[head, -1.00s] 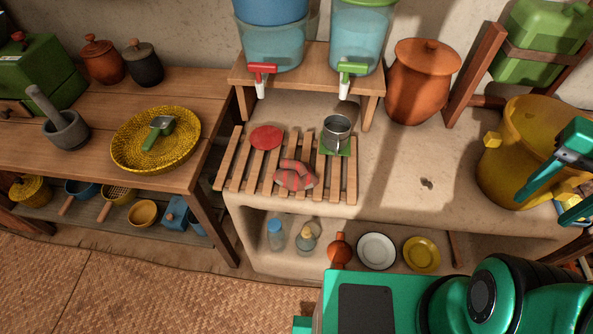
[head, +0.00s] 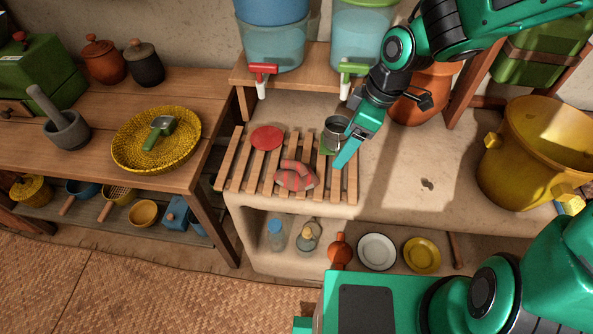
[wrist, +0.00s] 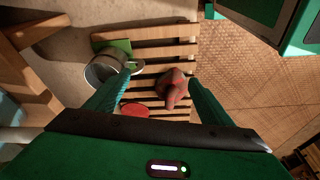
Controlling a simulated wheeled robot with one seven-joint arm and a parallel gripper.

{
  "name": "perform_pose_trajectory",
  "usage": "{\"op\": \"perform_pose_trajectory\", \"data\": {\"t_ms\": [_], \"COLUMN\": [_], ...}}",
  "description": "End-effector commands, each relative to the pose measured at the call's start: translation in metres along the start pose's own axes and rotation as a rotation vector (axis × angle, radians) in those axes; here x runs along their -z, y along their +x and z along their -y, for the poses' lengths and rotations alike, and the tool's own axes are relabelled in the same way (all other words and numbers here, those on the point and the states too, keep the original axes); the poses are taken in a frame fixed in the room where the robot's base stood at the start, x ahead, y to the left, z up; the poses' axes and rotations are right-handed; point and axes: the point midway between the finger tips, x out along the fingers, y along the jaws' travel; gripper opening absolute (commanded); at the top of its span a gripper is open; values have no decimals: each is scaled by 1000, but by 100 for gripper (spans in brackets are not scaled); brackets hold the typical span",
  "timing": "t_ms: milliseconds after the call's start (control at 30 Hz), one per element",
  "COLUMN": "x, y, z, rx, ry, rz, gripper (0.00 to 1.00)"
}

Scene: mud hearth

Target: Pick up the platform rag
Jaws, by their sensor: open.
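The platform rag (head: 293,176), a crumpled red and grey striped cloth, lies on the front part of a slatted wooden rack (head: 234,170). My gripper (head: 345,152) is above the right side of the rack, to the right of the rag, with its fingers pointing down. In the wrist view the rag (wrist: 173,88) shows between the two spread fingers of my gripper (wrist: 160,95), beyond their tips. The gripper is open and empty, apart from the rag.
A metal mug (head: 335,130) on a green mat stands close to my gripper, partly hidden by it. A red disc (head: 267,138) lies at the rack's back left. Two water dispensers with taps stand on a wooden stand (head: 240,74) behind. The clay platform (head: 400,180) is mostly clear on the right.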

Motion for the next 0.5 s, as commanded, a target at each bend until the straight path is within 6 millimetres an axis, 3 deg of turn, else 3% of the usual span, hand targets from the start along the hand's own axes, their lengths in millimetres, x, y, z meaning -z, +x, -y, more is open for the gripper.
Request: {"op": "perform_pose_trajectory", "data": {"t_ms": [100,200,500], "x": [41,59,68], "y": [11,14,41], "z": [19,28,34], "rx": [41,54,63], "ry": [-134,-191,-211], "rz": [-82,-120,-132], "gripper": [75,75,75]}}
